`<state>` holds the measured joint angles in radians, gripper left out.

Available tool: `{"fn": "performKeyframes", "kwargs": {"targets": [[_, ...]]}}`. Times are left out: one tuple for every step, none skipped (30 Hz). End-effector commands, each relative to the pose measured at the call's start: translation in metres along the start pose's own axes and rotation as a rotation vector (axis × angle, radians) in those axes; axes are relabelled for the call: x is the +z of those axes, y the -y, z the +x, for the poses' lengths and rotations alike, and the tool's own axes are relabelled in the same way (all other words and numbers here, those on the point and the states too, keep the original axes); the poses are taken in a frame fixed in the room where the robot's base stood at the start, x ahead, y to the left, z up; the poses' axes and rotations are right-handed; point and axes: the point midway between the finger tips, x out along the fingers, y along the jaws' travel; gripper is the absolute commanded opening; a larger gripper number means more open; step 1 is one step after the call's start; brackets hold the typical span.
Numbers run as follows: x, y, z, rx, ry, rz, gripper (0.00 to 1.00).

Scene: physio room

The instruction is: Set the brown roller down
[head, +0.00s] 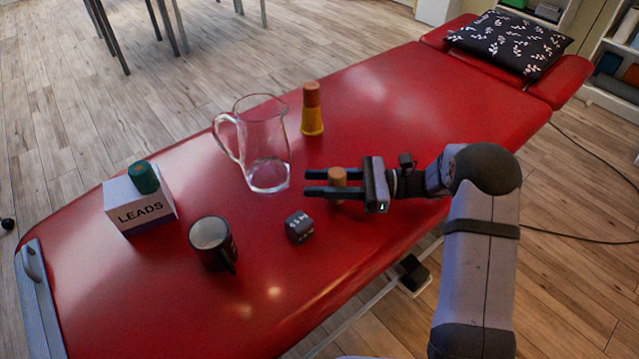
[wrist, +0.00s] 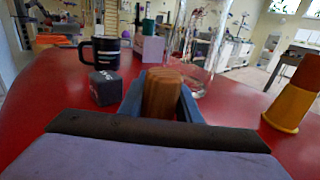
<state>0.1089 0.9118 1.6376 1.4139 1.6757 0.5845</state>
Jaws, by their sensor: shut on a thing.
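The brown roller (head: 338,177) is a short wooden cylinder held upright between the fingers of my gripper (head: 322,182), low over the red treatment table (head: 400,110). In the wrist view the roller (wrist: 162,95) stands between the two blue-grey fingers of my gripper (wrist: 160,105). My gripper is shut on it. The fingers hide part of its side, and I cannot tell whether its lower end touches the table.
A glass jug (head: 268,140) and a yellow cone with a brown piece on top (head: 312,110) stand behind. A dark die (head: 299,227), a black mug (head: 213,245) and a LEADS box (head: 140,208) bearing a green roller (head: 143,177) are to the left. A patterned pillow (head: 510,42) lies far right.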

Motion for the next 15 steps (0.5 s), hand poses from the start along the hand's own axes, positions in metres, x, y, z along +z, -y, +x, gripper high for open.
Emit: {"fn": "performKeyframes", "kwargs": {"targets": [[-0.0024, 0.0001, 0.0000, 0.000, 0.000, 0.000, 0.04], [-0.0026, 0.0001, 0.0000, 0.000, 0.000, -0.001, 0.04], [-0.0025, 0.0001, 0.0000, 0.000, 0.000, -0.001, 0.04], [-0.0023, 0.0001, 0.0000, 0.000, 0.000, -0.001, 0.04], [-0.0022, 0.0001, 0.0000, 0.000, 0.000, -0.001, 0.04], [-0.0021, 0.0001, 0.0000, 0.000, 0.000, -0.001, 0.04], [-0.0021, 0.0001, 0.0000, 0.000, 0.000, -0.001, 0.04], [-0.0022, 0.0001, 0.0000, 0.000, 0.000, -0.001, 0.04], [-0.0027, 0.0001, 0.0000, 0.000, 0.000, -0.001, 0.04], [-0.0033, 0.0001, 0.0000, 0.000, 0.000, -0.001, 0.04], [-0.0041, 0.0001, 0.0000, 0.000, 0.000, 0.000, 0.04], [-0.0053, 0.0001, 0.0000, 0.000, 0.000, 0.000, 0.04], [-0.0055, 0.0001, 0.0000, 0.000, 0.000, 0.000, 0.32], [-0.0050, 0.0001, 0.0000, 0.000, 0.000, -0.001, 0.40], [-0.0050, 0.0001, 0.0000, 0.000, 0.000, 0.000, 0.49]]}}
